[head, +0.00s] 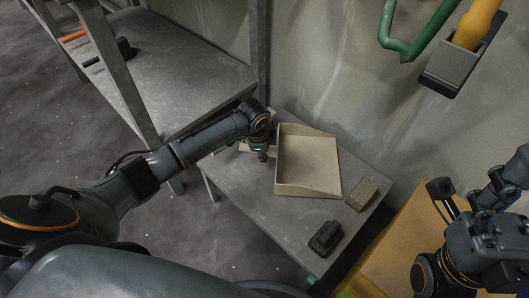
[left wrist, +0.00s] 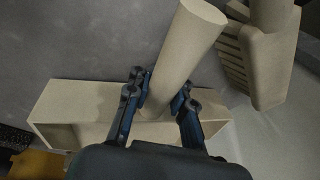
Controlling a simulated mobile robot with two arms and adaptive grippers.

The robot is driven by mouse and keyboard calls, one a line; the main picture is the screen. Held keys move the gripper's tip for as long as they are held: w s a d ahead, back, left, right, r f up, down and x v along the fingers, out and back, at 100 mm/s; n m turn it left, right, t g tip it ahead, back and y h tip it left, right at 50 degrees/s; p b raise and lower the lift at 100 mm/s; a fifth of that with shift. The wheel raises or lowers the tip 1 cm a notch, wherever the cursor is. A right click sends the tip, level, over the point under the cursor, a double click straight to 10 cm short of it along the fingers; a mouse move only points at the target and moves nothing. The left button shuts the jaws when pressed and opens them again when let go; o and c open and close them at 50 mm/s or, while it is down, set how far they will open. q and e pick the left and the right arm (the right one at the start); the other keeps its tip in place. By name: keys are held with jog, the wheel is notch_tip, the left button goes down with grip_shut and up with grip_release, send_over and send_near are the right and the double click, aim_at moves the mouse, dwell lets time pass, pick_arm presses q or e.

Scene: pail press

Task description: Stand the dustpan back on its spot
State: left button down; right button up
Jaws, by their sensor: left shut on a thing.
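The beige dustpan (head: 308,162) is at the back of the small grey table, with its tray facing up in the head view. I cannot tell whether it touches the table. My left gripper (head: 262,152) is at its left side. In the left wrist view, the gripper (left wrist: 160,100) is shut around the thick round handle (left wrist: 187,50), with the pan (left wrist: 80,105) beyond the fingers. My arm hides part of the handle in the head view. My right gripper (head: 465,195) is at the right edge, away from the dustpan; its finger opening is unclear.
A tan block (head: 362,195) and a black brush-like thing (head: 325,238) lie on the small table (head: 270,218). A beige slatted piece (left wrist: 260,55) is close to the handle in the wrist view. A grey bench (head: 170,75) stands left; a wall holder (head: 452,65) hangs upper right.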

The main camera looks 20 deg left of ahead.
pick_arm(q)
jog(key=shift+f, duration=0.45)
jog(key=c, duration=1.4)
grip_release()
